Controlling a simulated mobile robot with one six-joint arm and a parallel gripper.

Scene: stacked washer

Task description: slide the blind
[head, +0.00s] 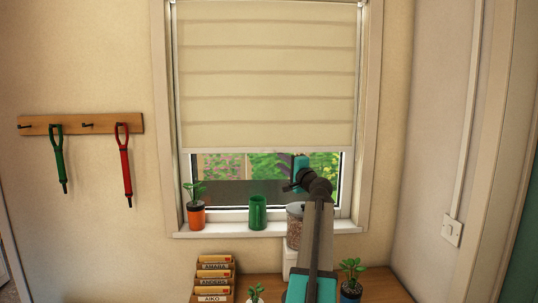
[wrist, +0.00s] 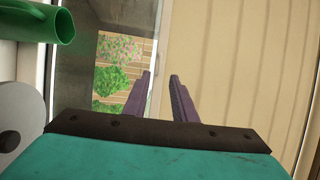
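The cream blind (head: 268,80) hangs over the upper part of the window, its hem (head: 225,151) level above the bare lower glass. In the wrist view, turned sideways, the blind (wrist: 235,50) fills the right side, and its lower edge runs up the middle. My gripper (wrist: 159,74) is open and empty, its two dark fingers apart on either side of that edge in the picture. I cannot tell whether they touch the blind. In the head view my teal wrist is just below the hem, right of centre, and the fingers are hidden.
A wooden table (head: 385,287) below carries a rack of labelled cards (head: 214,275) and a plant (head: 351,280). Hooks with tools (head: 57,157) hang left.

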